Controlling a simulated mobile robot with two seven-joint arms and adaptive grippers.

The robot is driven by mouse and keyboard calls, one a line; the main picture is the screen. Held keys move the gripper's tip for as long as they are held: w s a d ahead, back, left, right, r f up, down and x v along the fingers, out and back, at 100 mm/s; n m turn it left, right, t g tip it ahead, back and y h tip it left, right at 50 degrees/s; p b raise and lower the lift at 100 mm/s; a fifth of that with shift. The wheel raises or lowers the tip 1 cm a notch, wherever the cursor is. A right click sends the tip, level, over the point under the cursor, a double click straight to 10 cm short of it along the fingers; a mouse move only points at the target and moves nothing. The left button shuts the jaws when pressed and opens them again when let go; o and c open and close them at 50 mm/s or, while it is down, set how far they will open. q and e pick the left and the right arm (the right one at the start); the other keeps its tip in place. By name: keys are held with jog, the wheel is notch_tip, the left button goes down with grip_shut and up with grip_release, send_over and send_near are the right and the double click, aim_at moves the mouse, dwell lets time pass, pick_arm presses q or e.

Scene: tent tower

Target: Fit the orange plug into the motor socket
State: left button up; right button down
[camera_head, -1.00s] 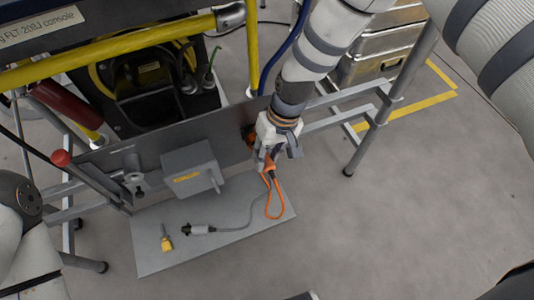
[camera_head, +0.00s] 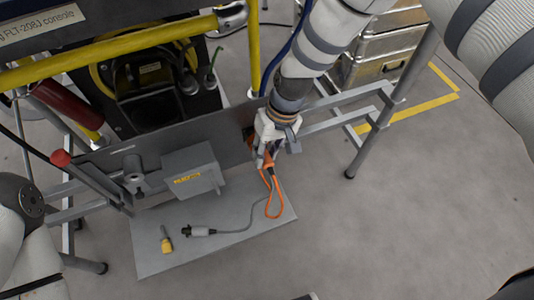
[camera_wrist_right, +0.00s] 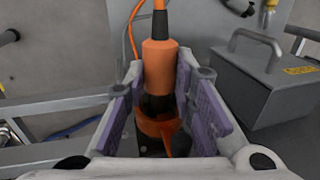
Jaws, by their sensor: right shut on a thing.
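My right gripper (camera_head: 266,160) is shut on the orange plug, in front of the grey upright panel (camera_head: 225,143). In the right wrist view the orange plug (camera_wrist_right: 160,66) lies between the pads, with its orange cable running away at the top. Below its body are black parts and an orange ring (camera_wrist_right: 158,125), close against it. I cannot tell whether this ring belongs to the plug or to the motor socket, nor how deep the plug sits. The fingers partly hide this spot. My left gripper is out of view; only part of my left arm shows.
A grey shelf (camera_head: 220,244) holds a yellow-ended connector (camera_head: 166,243) and a black connector (camera_head: 200,231) with a grey cable. A grey box (camera_head: 193,170) with a handle stands beside the panel. A yellow rail (camera_head: 110,47) crosses above. Open floor lies at right.

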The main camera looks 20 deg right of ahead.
jog(key=shift+w+b, duration=0.35)
jog(key=shift+w, duration=0.4)
jog(key=c, duration=1.3)
grip_release()
